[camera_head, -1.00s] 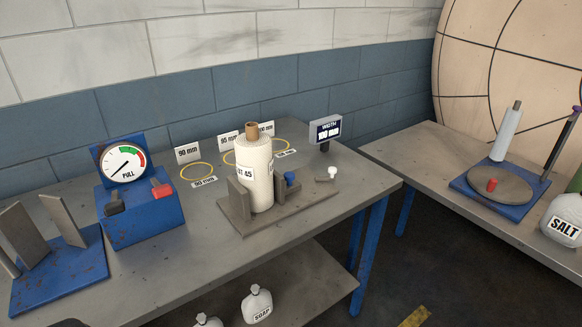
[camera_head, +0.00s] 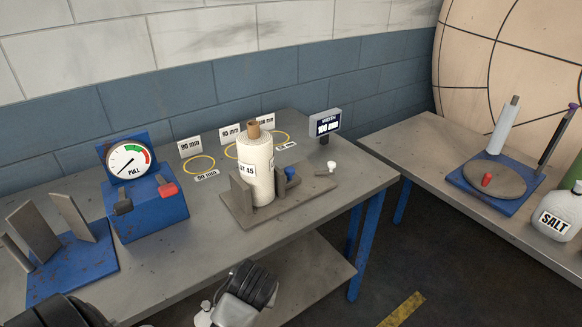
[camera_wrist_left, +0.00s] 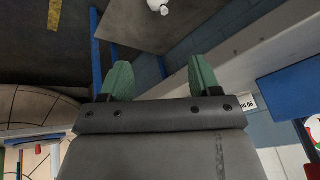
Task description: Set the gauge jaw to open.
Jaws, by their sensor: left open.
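The width gauge has a flat grey base (camera_head: 237,217) on the table, with an upright jaw plate (camera_head: 241,196), a blue knob (camera_head: 291,174) and a white-tipped lever (camera_head: 331,167) at its right end. A cream fabric roll (camera_head: 257,170) on a brown core stands upright on it between the jaw plates; contact on the far side is hidden. The display (camera_head: 325,124) behind reads 100 mm. My left gripper (camera_wrist_left: 160,82) shows in the left wrist view, its green fingers apart and empty, away from the gauge. No right gripper fingers show.
A blue dial box (camera_head: 147,205) with black and red levers and a blue stand (camera_head: 70,265) with grey plates are left of the gauge. Yellow rings (camera_head: 198,164) with size cards lie behind. A side table (camera_head: 420,160) holds a turntable and a salt jug (camera_head: 558,214).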

